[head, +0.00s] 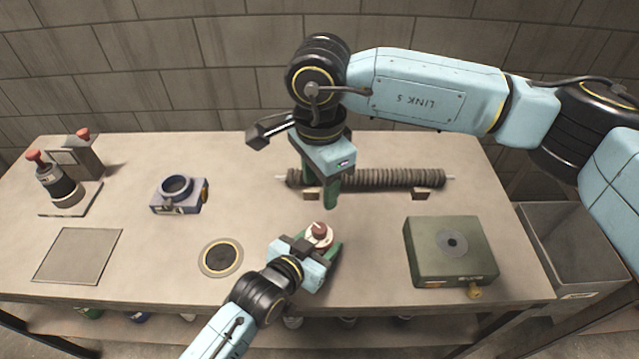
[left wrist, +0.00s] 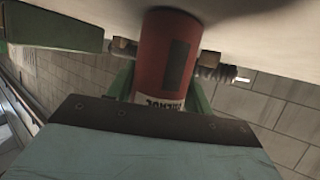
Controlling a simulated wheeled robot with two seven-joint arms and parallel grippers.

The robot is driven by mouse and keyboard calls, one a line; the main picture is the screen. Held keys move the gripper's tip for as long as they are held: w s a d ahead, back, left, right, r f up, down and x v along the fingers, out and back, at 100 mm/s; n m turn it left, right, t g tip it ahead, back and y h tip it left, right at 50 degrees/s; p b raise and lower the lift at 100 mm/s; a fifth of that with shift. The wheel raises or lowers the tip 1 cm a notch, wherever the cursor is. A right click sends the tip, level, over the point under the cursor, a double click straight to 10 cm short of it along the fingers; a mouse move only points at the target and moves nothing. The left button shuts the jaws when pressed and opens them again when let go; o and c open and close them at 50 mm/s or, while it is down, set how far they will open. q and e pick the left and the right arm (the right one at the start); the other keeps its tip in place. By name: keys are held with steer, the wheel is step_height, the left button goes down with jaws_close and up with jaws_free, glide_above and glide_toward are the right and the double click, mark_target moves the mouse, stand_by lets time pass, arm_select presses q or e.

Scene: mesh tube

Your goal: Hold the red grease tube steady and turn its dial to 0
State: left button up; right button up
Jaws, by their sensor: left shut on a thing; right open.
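The red grease tube (head: 320,243) stands upright on the table, with a pale round dial (head: 327,236) and a red knob (head: 319,228) on top. The dial's marks are too small to read. My left gripper (head: 317,248) is shut on the tube's side. In the left wrist view the red tube (left wrist: 168,55) shows between my green fingers, with a dark strip and a white printed label. My right gripper (head: 323,190) is open and empty, pointing down above and slightly behind the tube, apart from the knob.
A ribbed dark roller (head: 385,179) lies on two small blocks behind. A green box (head: 430,262) with a brass fitting stands to the right. A round black pad (head: 221,257), a blue ring fixture (head: 176,190) and a red-topped device (head: 65,188) are to the left. A grey bin (head: 570,225) stands beyond the right edge.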

arm_select(q)
steer(key=shift+f, duration=0.1)
steer(key=o, duration=1.1)
steer(key=shift+o, duration=0.2)
steer(key=shift+s, duration=0.1)
